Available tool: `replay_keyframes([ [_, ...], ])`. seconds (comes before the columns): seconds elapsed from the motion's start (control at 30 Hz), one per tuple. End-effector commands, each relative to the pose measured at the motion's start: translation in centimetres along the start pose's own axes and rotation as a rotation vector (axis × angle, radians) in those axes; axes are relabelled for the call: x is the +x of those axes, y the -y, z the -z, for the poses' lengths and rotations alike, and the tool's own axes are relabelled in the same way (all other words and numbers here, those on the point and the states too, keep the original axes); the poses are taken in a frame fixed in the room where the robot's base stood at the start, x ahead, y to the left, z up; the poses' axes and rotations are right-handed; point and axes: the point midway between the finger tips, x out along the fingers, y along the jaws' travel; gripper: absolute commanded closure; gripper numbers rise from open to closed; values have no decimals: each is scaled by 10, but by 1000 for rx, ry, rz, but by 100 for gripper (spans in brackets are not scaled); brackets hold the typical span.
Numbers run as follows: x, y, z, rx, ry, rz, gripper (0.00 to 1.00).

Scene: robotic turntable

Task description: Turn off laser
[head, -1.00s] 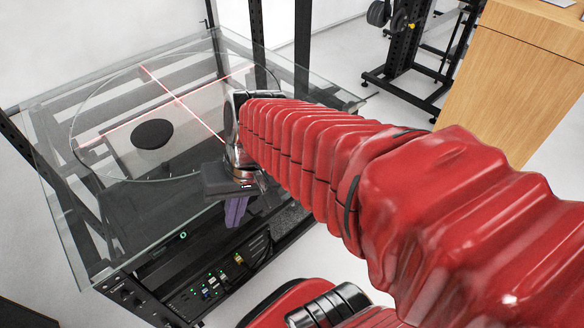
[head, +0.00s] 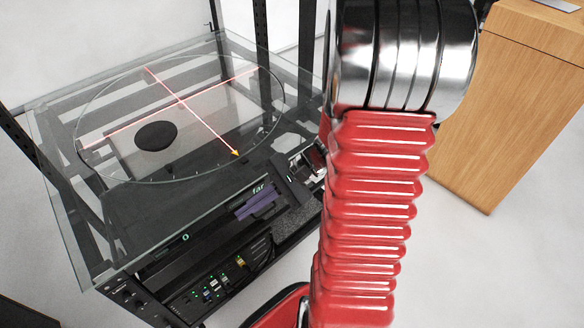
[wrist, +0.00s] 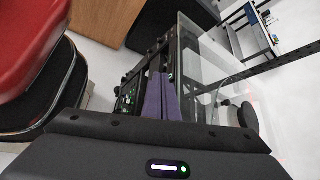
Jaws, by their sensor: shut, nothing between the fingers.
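Red laser lines (head: 182,100) cross on the round glass turntable (head: 255,135), one ending in a bright orange spot near its front edge. A control panel (head: 213,288) with small lit buttons or lights sits low on the front of the black frame. My gripper (head: 240,212) has purple fingers, is shut and empty, and points left just above the panel area, apart from it as far as I can tell. In the wrist view the purple fingers (wrist: 163,97) lie together, with the dark panel (wrist: 130,92) to their left. Which control belongs to the laser is too small to tell.
A clear glass plate (head: 62,215) with a sharp edge overhangs the frame. A wooden cabinet (head: 520,100) stands at the right. Black upright posts (head: 262,35) rise behind the turntable. Floor is open between frame and cabinet.

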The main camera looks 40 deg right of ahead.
Motion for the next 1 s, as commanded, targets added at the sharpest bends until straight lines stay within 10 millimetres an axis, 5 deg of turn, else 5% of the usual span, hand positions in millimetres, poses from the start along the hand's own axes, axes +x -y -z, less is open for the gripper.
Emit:
replay_keyframes([
  [0.57,-54,-7,117,459,131,590,100],
  [1.0,-110,-68,218,749,151,1091,100],
])
